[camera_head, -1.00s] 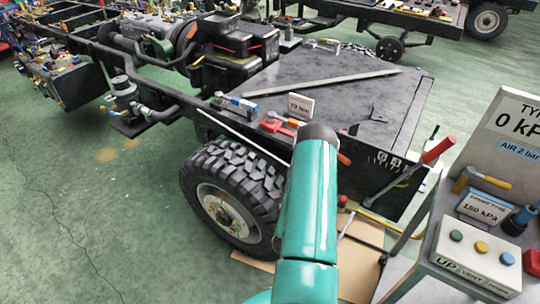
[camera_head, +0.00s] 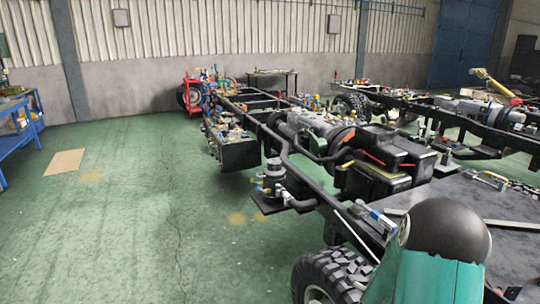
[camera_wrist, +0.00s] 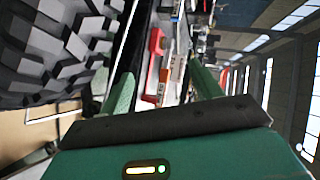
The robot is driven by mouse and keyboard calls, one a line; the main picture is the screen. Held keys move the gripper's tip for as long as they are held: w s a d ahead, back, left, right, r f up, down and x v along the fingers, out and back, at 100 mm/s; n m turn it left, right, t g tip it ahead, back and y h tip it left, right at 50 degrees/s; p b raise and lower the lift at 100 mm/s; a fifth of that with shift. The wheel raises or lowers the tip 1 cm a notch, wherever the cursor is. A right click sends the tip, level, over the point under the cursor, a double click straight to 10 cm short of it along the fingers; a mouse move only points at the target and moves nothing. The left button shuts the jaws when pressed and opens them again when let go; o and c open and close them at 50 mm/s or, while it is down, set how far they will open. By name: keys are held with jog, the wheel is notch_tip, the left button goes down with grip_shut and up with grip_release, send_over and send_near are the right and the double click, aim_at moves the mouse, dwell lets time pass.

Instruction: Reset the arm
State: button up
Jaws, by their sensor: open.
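My teal arm (camera_head: 435,265), with a dark rounded joint, rises at the lower right of the head view. My gripper is hidden there. In the wrist view my gripper (camera_wrist: 163,88) has its two green fingers spread well apart, with nothing held between them. Beyond the fingers is a red part (camera_wrist: 155,48) beside the chassis, seen sideways. A knobbly black tyre (camera_wrist: 45,45) fills the upper left of the wrist view, left of the fingers. I cannot tell the exact gap between tyre and gripper.
The truck chassis (camera_head: 296,150) runs from lower right toward the back. Its tyre (camera_head: 335,275) is beside my arm. A second chassis (camera_head: 480,112) stands at the right. A blue bench (camera_head: 18,135) is at the left. The green floor (camera_head: 120,220) at left is largely clear; cardboard (camera_head: 65,161) lies there.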

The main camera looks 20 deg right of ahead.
jog(key=a+r+n+y, duration=0.4)
jog(key=a+r+n, duration=0.3)
jog(key=a, duration=0.4)
jog(key=a+r+n+y, duration=0.3)
jog(key=a+r+n, duration=0.3)
jog(key=a+r, duration=0.4)
jog(key=s+a+r+n+g+y, duration=0.1)
jog(key=s+a+r+n+g, duration=0.1)
jog(key=s+a+n, duration=0.4)
jog(key=s+a+r+n+g+y, duration=0.1)
jog(key=s+a+r+n, duration=0.3)
jog(key=s+a, duration=0.5)
jog(key=s+n+y, duration=0.1)
jog(key=s+n, duration=0.1)
jog(key=s, duration=0.3)
jog(key=shift+s+r+g, duration=0.2)
jog(key=shift+r+g, duration=0.1)
jog(key=shift+g, duration=0.1)
jog(key=shift+a, duration=0.1)
jog(key=c, duration=0.6)
jog(key=shift+d, duration=0.2)
